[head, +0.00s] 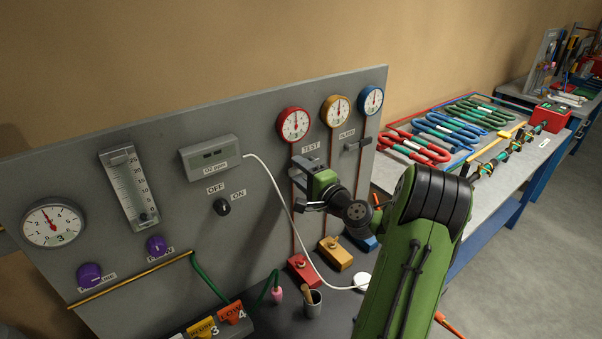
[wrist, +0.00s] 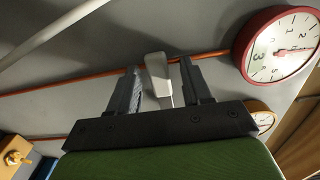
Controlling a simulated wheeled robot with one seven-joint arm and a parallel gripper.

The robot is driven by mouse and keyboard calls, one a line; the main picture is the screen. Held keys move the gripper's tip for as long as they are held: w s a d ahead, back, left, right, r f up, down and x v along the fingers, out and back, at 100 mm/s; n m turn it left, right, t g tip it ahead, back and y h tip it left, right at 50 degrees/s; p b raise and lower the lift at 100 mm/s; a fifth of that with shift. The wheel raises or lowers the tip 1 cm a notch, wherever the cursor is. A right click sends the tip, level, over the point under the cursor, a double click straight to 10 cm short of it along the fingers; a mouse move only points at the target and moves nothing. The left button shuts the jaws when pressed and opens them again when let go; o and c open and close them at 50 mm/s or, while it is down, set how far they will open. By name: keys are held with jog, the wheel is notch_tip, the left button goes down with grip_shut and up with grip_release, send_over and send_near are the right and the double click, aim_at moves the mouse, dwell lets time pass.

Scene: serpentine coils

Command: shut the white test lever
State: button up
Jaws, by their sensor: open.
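The white test lever (wrist: 158,75) shows in the wrist view, on the orange-red pipe that runs across the grey panel. It stands between the two dark fingers of my gripper (wrist: 160,82), with a visible gap to the left finger and a narrower one to the right finger. Contact is hard to judge. My gripper is open. In the head view my gripper (head: 301,186) is at the panel just below the TEST label (head: 311,147), and it hides the lever there.
Red (head: 294,124), yellow (head: 336,110) and blue (head: 370,99) gauges sit above. A grey BLEED lever (head: 357,145) is to the right. A white cable (head: 277,184) hangs left of my gripper. Red (head: 302,271) and yellow (head: 335,254) blocks stand below.

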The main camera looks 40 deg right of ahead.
jog(key=shift+s, duration=0.1)
jog(key=s+a+b, duration=0.1)
jog(key=s+b, duration=0.2)
jog(key=s, duration=1.2)
jog(key=shift+s+a+b, duration=0.2)
jog(key=shift+a+b, duration=0.1)
jog(key=shift+a, duration=0.1)
jog(key=w+a+f+n+g+y, duration=0.2)
jog(key=a+n+g, duration=0.15)
jog(key=a, duration=0.45)
jog(key=w+a+f+n+g+y, duration=0.1)
jog(key=a+f+n+g+y, duration=0.15)
jog(key=a+n, duration=0.35)
jog(key=w+a+f+n+g+y, duration=0.1)
jog(key=w+a+f+n+g, duration=0.2)
jog(key=a, duration=0.6)
jog(key=s+a+r+n+g+h, duration=0.1)
jog(key=s+a+r+n+h, duration=0.1)
jog(key=s, duration=0.6)
jog(key=s+a+r+n+g+h, duration=0.1)
jog(key=s+a+r+n+g, duration=0.1)
jog(key=s+n, duration=0.3)
jog(key=s+a, duration=0.1)
jog(key=s, duration=0.1)
jog(key=shift+s+a+r+h, duration=0.15)
jog(key=shift+s+r+h, duration=0.05)
jog(key=shift+s+h, duration=0.2)
